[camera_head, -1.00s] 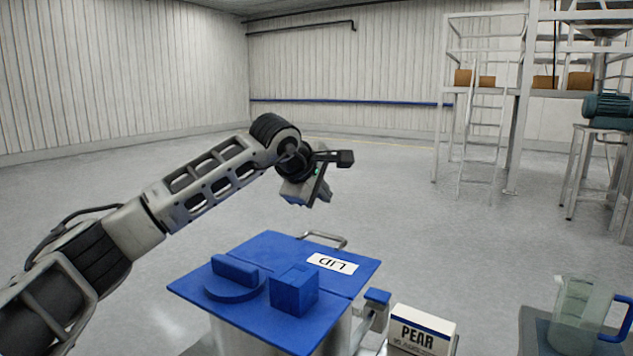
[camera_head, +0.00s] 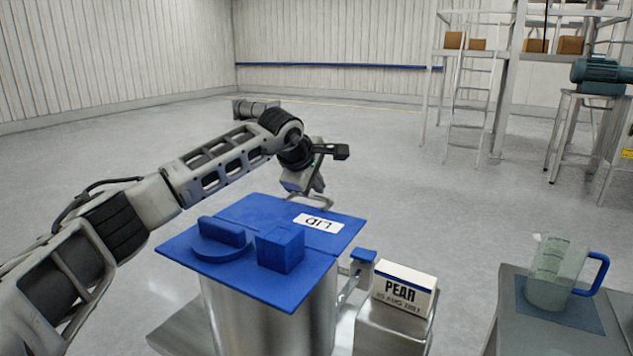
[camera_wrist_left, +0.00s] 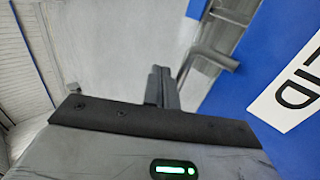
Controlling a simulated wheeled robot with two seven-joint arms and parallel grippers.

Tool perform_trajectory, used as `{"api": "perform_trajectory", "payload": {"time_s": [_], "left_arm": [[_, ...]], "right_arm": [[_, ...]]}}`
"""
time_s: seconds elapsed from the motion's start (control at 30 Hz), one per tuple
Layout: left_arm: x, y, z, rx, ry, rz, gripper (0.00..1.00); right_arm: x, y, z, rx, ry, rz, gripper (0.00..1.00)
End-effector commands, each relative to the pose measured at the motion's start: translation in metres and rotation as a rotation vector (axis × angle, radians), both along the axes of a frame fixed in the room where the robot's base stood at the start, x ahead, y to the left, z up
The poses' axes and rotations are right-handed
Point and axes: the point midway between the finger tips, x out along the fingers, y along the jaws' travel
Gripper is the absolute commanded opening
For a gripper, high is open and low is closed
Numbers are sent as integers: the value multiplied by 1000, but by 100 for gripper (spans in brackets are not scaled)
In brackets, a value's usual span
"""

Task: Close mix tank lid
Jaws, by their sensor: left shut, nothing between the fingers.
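A metal bar handle (camera_head: 322,201) stands at the lid's far edge. My left gripper (camera_head: 318,190) is at that far edge, close to the handle, with its fingers shut and empty. In the left wrist view the shut fingers (camera_wrist_left: 162,88) are beside the bent handle (camera_wrist_left: 205,58), with the blue lid (camera_wrist_left: 245,80) to the right. Whether they touch the handle is unclear. My right gripper is out of view.
A measuring jug (camera_head: 550,275) stands on a grey table at the right. Open floor lies behind the tank.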

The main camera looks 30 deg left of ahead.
Motion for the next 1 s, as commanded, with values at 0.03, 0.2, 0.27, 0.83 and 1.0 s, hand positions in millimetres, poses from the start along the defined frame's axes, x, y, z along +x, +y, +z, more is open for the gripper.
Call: {"api": "perform_trajectory", "payload": {"time_s": [0.03, 0.2, 0.27, 0.83, 1.0], "left_arm": [[0, 0, 0, 0, 0, 0, 0], [0, 0, 0, 0, 0, 0, 0], [0, 0, 0, 0, 0, 0, 0], [10, 6, 81, -2, -5, 11, 0], [16, 5, 114, -2, -3, 9, 0]], "right_arm": [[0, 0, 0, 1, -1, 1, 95], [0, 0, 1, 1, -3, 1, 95], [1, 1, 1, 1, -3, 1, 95], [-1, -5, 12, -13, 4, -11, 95], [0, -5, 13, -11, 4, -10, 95]]}}
